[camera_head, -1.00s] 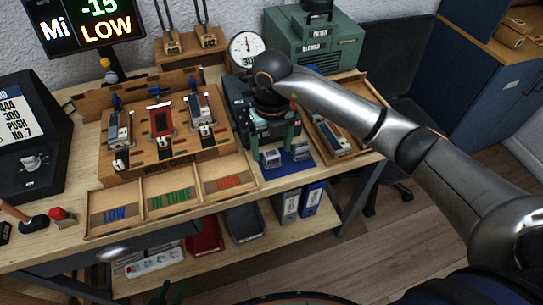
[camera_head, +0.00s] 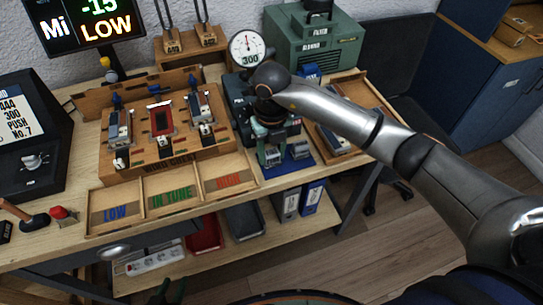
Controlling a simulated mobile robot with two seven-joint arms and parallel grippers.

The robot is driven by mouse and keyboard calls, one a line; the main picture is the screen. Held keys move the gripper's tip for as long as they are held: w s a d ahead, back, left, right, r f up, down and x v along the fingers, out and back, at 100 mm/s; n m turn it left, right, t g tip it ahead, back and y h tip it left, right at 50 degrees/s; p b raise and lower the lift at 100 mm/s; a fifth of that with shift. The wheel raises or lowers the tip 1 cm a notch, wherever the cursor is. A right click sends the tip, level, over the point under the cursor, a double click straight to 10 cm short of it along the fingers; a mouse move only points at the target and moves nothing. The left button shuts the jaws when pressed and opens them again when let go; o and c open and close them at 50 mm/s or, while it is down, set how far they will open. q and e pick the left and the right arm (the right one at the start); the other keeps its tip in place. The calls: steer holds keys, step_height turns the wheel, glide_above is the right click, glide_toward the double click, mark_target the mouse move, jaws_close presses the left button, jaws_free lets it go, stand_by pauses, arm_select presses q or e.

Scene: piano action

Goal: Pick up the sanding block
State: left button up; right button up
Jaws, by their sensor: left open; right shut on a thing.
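A small grey block (camera_head: 271,158), which I take to be the sanding block, is on the blue mat (camera_head: 300,167) at the right part of the bench. My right gripper (camera_head: 272,155) points down over it, with its green fingers closed on the block's sides. The fingers hide much of the block, and I cannot tell whether it is clear of the mat. A second small grey piece (camera_head: 302,151) lies on the mat just to the right. My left gripper (camera_head: 170,292) shows only in part at the bottom edge, its green fingers apart, low and away from the bench top.
A dial gauge (camera_head: 248,48) and a green box (camera_head: 315,45) stand behind. A wooden tray (camera_head: 375,100) is at right.

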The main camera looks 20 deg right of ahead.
mark_target(271, 152)
jaws_close()
steer(key=shift+r, duration=0.2)
steer(key=shift+r, duration=0.25)
step_height(271, 152, up, 2)
steer(key=shift+w+r+b, duration=0.1)
steer(key=shift+r+b, duration=0.15)
steer(key=shift+b, duration=0.15)
steer(key=s+a+r, duration=0.4)
steer(key=s+r, duration=0.5)
steer(key=s, duration=0.4)
steer(key=shift+s+r+p, duration=0.3)
steer(key=shift+s+r, duration=0.05)
